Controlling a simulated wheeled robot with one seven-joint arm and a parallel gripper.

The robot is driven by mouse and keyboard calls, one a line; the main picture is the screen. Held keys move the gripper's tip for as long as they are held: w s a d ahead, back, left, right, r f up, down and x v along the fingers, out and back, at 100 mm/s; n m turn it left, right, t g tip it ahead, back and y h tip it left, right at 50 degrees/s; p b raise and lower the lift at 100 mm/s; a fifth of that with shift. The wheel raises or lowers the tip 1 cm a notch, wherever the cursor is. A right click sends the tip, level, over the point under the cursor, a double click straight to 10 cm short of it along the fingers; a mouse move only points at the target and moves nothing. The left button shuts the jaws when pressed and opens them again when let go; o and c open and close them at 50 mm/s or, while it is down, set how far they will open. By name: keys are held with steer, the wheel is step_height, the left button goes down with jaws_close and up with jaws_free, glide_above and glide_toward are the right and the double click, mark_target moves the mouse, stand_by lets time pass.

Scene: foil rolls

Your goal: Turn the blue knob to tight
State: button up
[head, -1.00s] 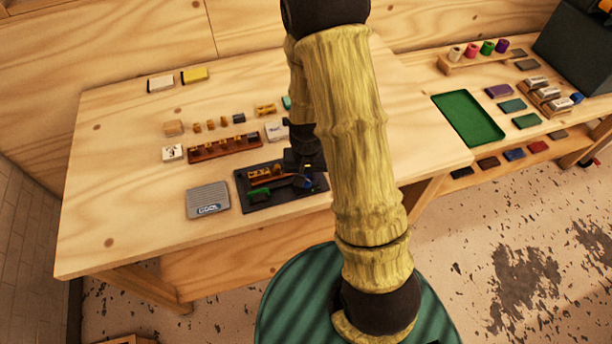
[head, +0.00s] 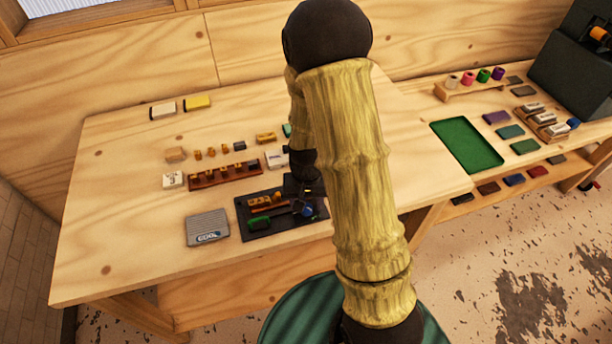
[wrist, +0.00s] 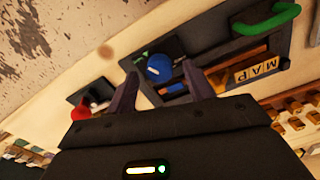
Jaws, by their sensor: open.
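The blue knob (wrist: 158,69) sits on a dark panel (wrist: 209,49) in the wrist view, with a small green mark just beyond it. In the head view the blue knob (head: 307,210) shows at the right part of the black panel (head: 262,231) on the table. My gripper (wrist: 158,88) is open, its two dark fingers on either side of the knob in the picture. Whether they touch it I cannot tell. In the head view my gripper (head: 309,190) is small and dark above the panel, partly hiding it.
The panel also holds a green handle (wrist: 266,20) and lettered wooden tiles (wrist: 255,74). A red knob (wrist: 80,113) shows left in the wrist view. A grey pad (head: 207,228) lies left of the panel, and a brown rack (head: 225,173) behind it.

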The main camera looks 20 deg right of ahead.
mark_target(307, 207)
step_height(307, 207, up, 16)
steer(key=shift+r, duration=0.15)
stand_by(0.3)
steer(key=shift+s, duration=0.1)
stand_by(0.3)
steer(key=s+f+n+t, duration=0.1)
steer(key=s+n+t, duration=0.1)
steer(key=s, duration=0.5)
steer(key=shift+s+f+n+t, duration=0.15)
steer(key=shift+s+n+t, duration=0.15)
steer(key=shift+n, duration=0.3)
steer(key=shift+w, duration=0.1)
stand_by(0.5)
